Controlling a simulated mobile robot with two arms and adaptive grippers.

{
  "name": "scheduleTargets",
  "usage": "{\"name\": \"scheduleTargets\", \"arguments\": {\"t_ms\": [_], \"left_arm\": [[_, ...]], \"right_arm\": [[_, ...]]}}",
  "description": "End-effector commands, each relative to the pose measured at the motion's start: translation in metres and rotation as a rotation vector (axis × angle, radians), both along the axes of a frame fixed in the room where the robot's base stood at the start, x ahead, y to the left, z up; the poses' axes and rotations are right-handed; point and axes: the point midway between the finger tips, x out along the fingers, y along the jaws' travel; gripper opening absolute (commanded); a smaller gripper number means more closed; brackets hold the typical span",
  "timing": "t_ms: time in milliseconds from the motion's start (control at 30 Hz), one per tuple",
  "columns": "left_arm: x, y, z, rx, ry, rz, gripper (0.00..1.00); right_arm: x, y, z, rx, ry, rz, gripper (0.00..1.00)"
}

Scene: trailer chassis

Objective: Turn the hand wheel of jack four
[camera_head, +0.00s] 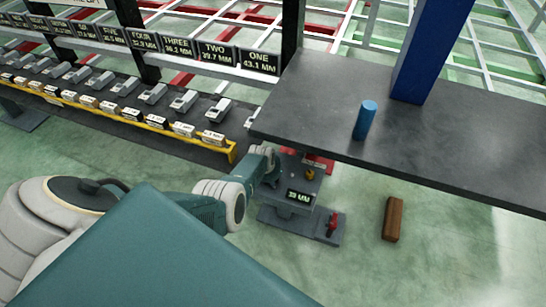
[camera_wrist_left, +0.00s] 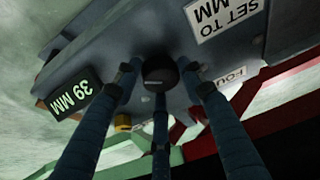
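The jack (camera_head: 291,189) stands on the floor under the table's front edge. Its display (camera_head: 299,196) reads 39 MM; the display also shows in the left wrist view (camera_wrist_left: 76,93). A partly hidden label beginning "FOU" (camera_wrist_left: 233,77) and a "SET TO" label (camera_wrist_left: 218,20) are on its body; the set value is cut off. A dark round knob (camera_wrist_left: 158,71), perhaps the hand wheel, lies between the fingertips of my left gripper (camera_head: 267,165). The fingers stand apart on either side, with small gaps visible. My right gripper is not in view.
A dark table (camera_head: 450,140) overhangs the jack and bears a blue cylinder (camera_head: 365,120). A brown block (camera_head: 392,219) lies on the floor at right. A rack of small devices (camera_head: 150,95) stands at left under number boards (camera_head: 177,45).

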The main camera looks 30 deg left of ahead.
Motion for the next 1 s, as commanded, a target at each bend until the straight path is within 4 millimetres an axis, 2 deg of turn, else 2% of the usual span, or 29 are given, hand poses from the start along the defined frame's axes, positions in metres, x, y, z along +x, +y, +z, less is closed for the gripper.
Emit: {"name": "scheduleTargets", "arguments": {"t_ms": [33, 67, 633, 867, 1000], "left_arm": [[0.009, 0.008, 0.009, 0.013, -0.023, 0.005, 0.50], [0.009, 0.008, 0.008, 0.013, -0.023, 0.005, 0.55], [0.003, 0.002, 0.003, 0.004, -0.008, 0.002, 0.55], [0.000, 0.003, 0.017, 0.008, -0.015, 0.003, 0.55], [-0.022, -0.003, 0.013, 0.006, -0.011, 0.002, 0.55]], "right_arm": [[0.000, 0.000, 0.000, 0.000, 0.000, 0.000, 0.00], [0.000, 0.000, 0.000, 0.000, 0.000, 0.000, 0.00], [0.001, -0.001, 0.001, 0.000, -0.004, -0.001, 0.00], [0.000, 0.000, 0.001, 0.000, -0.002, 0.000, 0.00], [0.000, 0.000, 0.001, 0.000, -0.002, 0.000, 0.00]]}}
